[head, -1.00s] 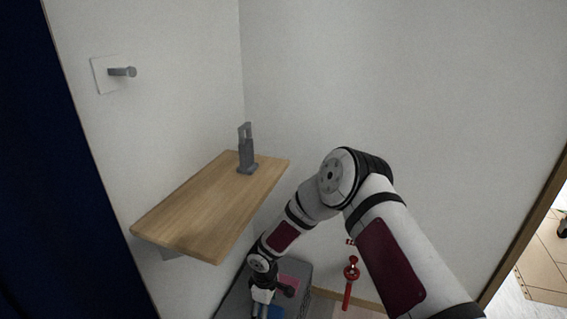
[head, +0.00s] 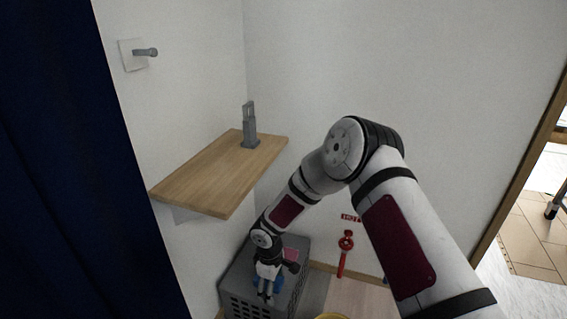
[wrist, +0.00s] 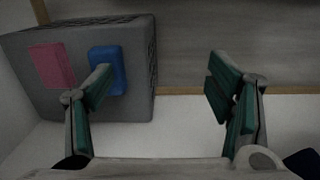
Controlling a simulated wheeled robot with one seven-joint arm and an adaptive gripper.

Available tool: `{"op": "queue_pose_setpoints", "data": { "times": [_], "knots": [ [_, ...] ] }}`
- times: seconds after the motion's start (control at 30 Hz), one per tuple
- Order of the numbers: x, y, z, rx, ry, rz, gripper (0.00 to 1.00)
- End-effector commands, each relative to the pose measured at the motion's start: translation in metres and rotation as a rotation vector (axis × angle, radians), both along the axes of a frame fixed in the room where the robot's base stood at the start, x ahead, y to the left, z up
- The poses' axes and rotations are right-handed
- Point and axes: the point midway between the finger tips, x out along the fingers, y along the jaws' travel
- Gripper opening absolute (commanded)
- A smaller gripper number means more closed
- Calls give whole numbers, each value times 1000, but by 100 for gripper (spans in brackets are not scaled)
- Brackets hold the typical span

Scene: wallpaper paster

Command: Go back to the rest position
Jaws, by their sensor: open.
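My gripper (wrist: 160,92) is open and empty in the wrist view, its two green-padded fingers wide apart. In the head view my gripper (head: 266,292) hangs low, in front of or above the grey crate (head: 236,290). In the wrist view the crate (wrist: 30,100) is at upper left, with a pink block (wrist: 52,66) and a blue block (wrist: 107,66) on it. The left finger overlaps the blue block in the picture; I cannot tell whether they touch. My arm reaches down from the lower right of the head view, bent at the elbow.
A wooden shelf (head: 205,180) on the left wall holds a grey stand (head: 250,128). A red tool (head: 345,250) stands right of the crate. A dark blue curtain (head: 60,160) is at left; an opening is at right.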

Motion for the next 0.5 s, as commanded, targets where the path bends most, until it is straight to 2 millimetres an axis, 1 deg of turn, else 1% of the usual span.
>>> {"op": "queue_pose_setpoints", "data": {
  "times": [0.03, 0.17, 0.27, 0.37, 0.47, 0.5],
  "knots": [
    [3, -4, 10, -9, -9, -8, 74],
    [8, -17, 37, -34, -23, -36, 74],
    [12, -30, 62, -58, -36, -65, 74],
    [13, -47, 95, -87, -54, -104, 74],
    [12, -70, 138, -123, -76, -160, 74],
    [10, -80, 156, -137, -84, -187, 74]
  ]
}}
